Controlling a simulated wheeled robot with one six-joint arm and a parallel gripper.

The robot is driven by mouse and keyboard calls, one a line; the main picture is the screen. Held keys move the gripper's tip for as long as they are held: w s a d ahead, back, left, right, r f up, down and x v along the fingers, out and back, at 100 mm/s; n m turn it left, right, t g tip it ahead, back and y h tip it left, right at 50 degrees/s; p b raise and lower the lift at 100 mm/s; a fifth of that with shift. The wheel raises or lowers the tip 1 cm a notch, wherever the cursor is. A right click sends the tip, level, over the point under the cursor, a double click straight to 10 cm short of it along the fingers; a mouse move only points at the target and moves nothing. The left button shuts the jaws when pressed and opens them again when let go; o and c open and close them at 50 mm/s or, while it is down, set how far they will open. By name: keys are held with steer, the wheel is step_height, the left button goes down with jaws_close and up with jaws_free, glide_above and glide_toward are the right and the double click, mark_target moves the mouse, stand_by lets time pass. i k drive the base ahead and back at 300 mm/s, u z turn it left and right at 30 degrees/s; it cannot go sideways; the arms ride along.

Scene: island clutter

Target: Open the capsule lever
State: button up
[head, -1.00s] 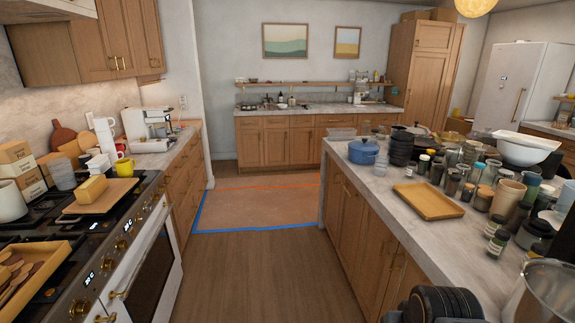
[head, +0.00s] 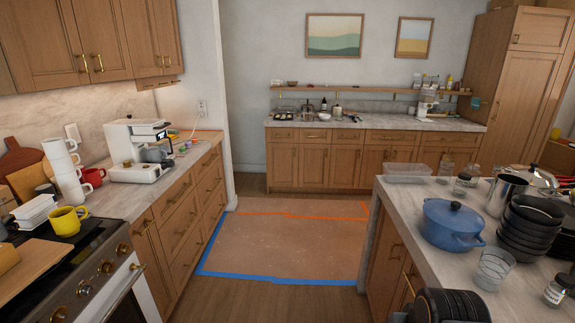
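A white coffee machine (head: 133,150) stands upright on the left counter beyond the stove, with a dark front part facing right. Its capsule lever is too small to make out, so I cannot tell whether it is open or shut. A second pale machine (head: 427,103) stands on the far back counter, too small to read in detail. My gripper is not in view; only a dark rounded part, likely of my arm, shows at the bottom right.
Stacked white cups (head: 66,170) and a yellow mug (head: 67,220) stand nearer on the left. The island (head: 395,210) on the right carries a blue pot (head: 452,224) and stacked dark bowls (head: 530,228). The aisle floor (head: 285,245) between, marked with blue and orange tape, is clear.

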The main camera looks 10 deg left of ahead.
mark_target(145, 127)
steer(key=u, duration=0.35)
steer(key=i, duration=1.75)
steer(key=u, duration=1.35)
steer(key=i, duration=1.85)
steer(key=u, duration=0.65)
